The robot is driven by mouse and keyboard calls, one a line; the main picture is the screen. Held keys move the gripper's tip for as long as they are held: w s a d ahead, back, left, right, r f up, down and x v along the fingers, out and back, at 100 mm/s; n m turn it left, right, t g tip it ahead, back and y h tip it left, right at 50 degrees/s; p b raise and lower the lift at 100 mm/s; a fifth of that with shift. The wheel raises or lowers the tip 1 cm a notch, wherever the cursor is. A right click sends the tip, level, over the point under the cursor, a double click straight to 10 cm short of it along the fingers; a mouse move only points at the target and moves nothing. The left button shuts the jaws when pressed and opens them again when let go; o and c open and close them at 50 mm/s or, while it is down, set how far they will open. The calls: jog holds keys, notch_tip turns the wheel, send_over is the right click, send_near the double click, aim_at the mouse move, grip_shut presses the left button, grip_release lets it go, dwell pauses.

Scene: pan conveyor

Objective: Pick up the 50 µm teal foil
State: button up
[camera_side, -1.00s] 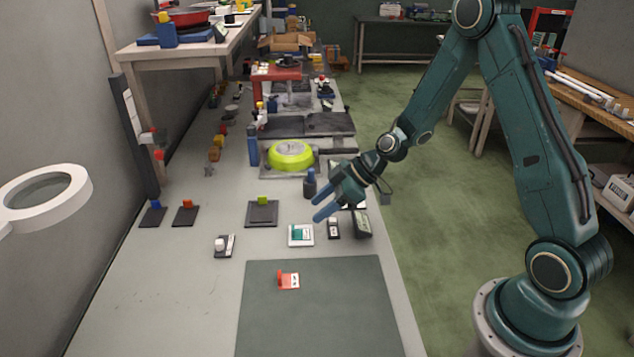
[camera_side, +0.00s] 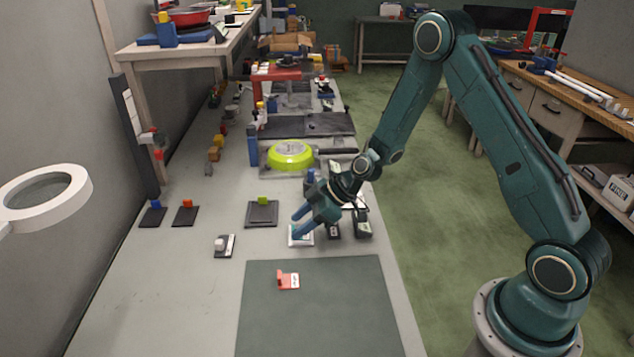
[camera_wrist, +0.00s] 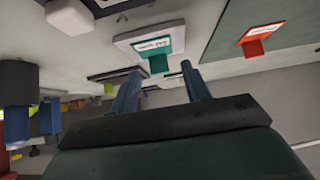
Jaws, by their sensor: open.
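The teal foil (camera_wrist: 157,60) hangs as a small teal tab from a white label on a white block (camera_wrist: 125,42) in the wrist view. In the side view the white block (camera_side: 293,242) sits on the table and is mostly covered by my gripper. My gripper (camera_side: 296,226) is open, with its fingers spread just above the block. In the wrist view the open fingers of my gripper (camera_wrist: 160,82) point toward the teal foil, with nothing between them. Whether either finger touches the foil cannot be told.
A red foil piece (camera_side: 288,280) lies on the dark green mat (camera_side: 330,320) in front. A dark holder with a green block (camera_side: 262,212) stands to the left, a small dark stand with a white knob (camera_side: 224,244) nearer. Dark items (camera_side: 362,225) stand close to the right.

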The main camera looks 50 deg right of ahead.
jog(key=shift+w+a+f, duration=0.3)
jog(key=shift+f, duration=0.15)
grip_shut()
